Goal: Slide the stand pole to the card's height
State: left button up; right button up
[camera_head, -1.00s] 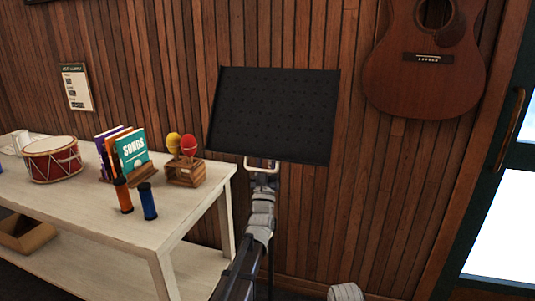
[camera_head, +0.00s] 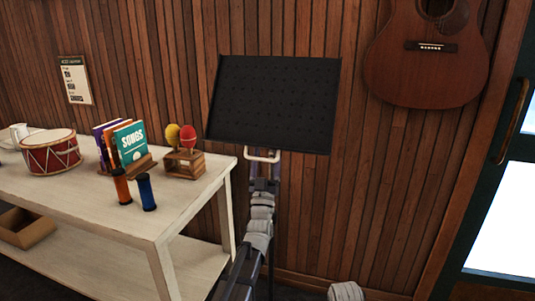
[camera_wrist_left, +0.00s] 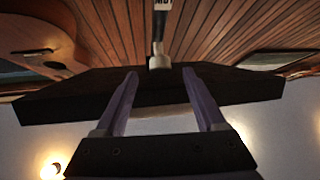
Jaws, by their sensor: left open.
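The stand's wide black desk (camera_head: 272,103) stands upright-tilted in the middle of the head view, above a thin dark pole (camera_head: 271,255). A pale loop (camera_head: 262,159) shows under its lower edge. My left gripper (camera_head: 262,167) is open just below the desk. In the left wrist view, the two fingers (camera_wrist_left: 158,76) are apart, with the dark desk (camera_wrist_left: 60,101) across the picture and a pale collar (camera_wrist_left: 159,62) on a dark rod between and beyond the tips. Contact cannot be told. A small printed card (camera_head: 75,80) hangs on the wall at left. My right gripper is not identifiable.
A pale table (camera_head: 110,219) at left holds a red drum (camera_head: 50,152), songbooks (camera_head: 130,140), maracas in a wooden holder (camera_head: 184,164) and two shakers (camera_head: 147,193). A guitar (camera_head: 424,75) hangs at right, near a door (camera_head: 508,200).

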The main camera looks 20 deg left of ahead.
pick_arm(q)
jog(key=b+v, duration=0.1)
jog(key=v, duration=0.2)
jog(key=shift+s+f, duration=0.1)
pick_arm(e)
notch_tip(320, 180, down, 2)
jog(key=shift+f, duration=0.15)
pick_arm(q)
jog(key=w+d+f+m+g+h, duration=0.2)
jog(key=d+f+m+g+h, duration=0.25)
jog(key=d+f+g, duration=0.7)
jog(key=s+d+f+m+g, duration=0.1)
jog(key=s+d+f+g, duration=0.3)
jog(key=s+f, duration=0.65)
jog(key=s+d+f+m+g, duration=0.2)
jog(key=s+f+g, duration=0.4)
jog(key=f, duration=0.7)
jog(key=s+a+f+g+y, duration=0.2)
jog(key=s+g, duration=0.3)
jog(key=s, duration=1.1)
notch_tip(320, 180, up, 27)
jog(key=p, duration=2.7)
jog(key=shift+w+d+m, duration=0.3)
jog(key=shift+m, duration=0.05)
pick_arm(e)
notch_tip(320, 180, up, 27)
jog(key=shift+r, duration=0.2)
